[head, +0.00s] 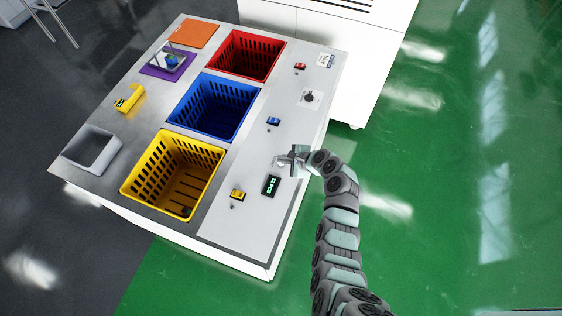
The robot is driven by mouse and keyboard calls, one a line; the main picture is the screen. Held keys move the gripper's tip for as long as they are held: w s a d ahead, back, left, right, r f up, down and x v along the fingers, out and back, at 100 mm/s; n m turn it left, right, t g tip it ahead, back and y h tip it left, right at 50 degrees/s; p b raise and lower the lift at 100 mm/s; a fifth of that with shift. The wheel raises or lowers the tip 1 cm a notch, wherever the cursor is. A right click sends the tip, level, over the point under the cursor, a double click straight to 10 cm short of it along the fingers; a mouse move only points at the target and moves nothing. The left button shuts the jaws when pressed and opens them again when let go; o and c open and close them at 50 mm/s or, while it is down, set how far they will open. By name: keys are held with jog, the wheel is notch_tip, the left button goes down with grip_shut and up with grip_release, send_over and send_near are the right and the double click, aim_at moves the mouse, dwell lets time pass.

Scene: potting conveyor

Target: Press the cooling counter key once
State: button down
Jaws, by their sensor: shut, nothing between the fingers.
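A small black counter display (271,185) with green lit characters sits on the light panel at the right side of the table. The characters are too small to read surely. My gripper (282,160) is shut and empty, just above the display in the picture, over or at the panel. I cannot tell whether it touches anything. No counter key shows clearly; the gripper may hide it. Small yellow (238,194), blue (273,121) and red (300,67) parts sit along the panel, one near each bin of the same colour.
A dark knob (309,96) on a white plate and a printed label (325,60) are farther up the panel. Yellow (211,188), blue (249,108) and red (276,62) bins are left of the panel. A grey tray (72,153) and yellow tool (129,99) lie farther left.

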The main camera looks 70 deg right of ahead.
jog(key=shift+f, duration=0.35)
dwell(0.4)
jog(key=shift+r+p, duration=0.7)
jog(key=shift+r, duration=0.15)
jog(key=shift+r, duration=0.1)
notch_tip(320, 180, up, 5)
jog(key=p, duration=0.4)
jog(key=shift+p, duration=0.3)
dwell(0.5)
